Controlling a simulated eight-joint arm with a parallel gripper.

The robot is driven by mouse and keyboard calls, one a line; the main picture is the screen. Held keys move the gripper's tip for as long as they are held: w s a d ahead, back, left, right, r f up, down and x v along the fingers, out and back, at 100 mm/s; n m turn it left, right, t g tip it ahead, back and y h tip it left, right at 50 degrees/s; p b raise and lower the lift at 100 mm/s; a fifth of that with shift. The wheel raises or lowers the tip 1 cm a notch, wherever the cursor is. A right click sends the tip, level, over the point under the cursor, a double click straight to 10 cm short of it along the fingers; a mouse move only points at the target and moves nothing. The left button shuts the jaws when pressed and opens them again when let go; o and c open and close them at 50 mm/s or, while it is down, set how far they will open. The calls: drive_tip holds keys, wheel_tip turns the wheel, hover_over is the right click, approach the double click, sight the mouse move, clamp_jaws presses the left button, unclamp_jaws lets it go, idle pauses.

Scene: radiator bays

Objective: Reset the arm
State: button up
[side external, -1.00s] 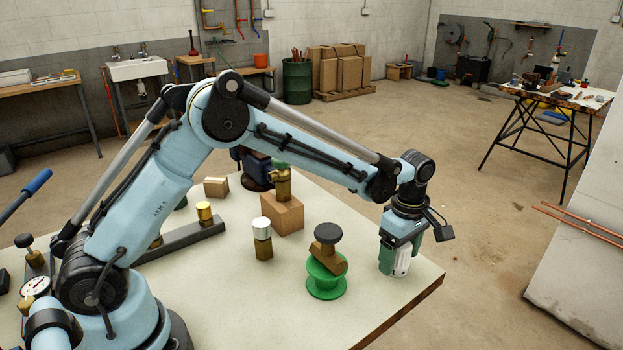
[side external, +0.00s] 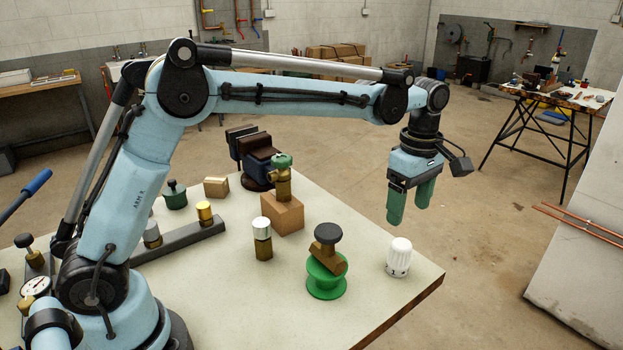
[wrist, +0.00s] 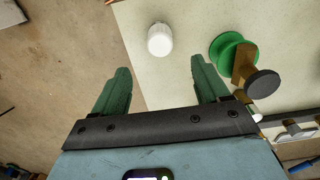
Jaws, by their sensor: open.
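My gripper (side external: 410,205) is open and empty, its green fingers pointing down above the right corner of the table. The white ribbed knob (side external: 398,257) stands upright on the table below the fingers, clear of them. In the wrist view my gripper (wrist: 158,90) shows both green fingers spread apart, and the white knob (wrist: 160,40) lies beyond the fingertips on the pale tabletop.
A green spool (side external: 326,280) with a brass, black-capped valve (side external: 328,245) stands left of the knob. A brass fitting with a white cap (side external: 262,238), a wooden block (side external: 283,215) bearing a green-topped valve (side external: 281,178) and a dark vise (side external: 255,160) stand farther left and back.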

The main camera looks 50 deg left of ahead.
sight(402, 243)
wheel_tip(402, 243, down, 12)
drive_tip(key=shift+f, duration=0.2)
drive_tip(key=shift+r, duration=0.95)
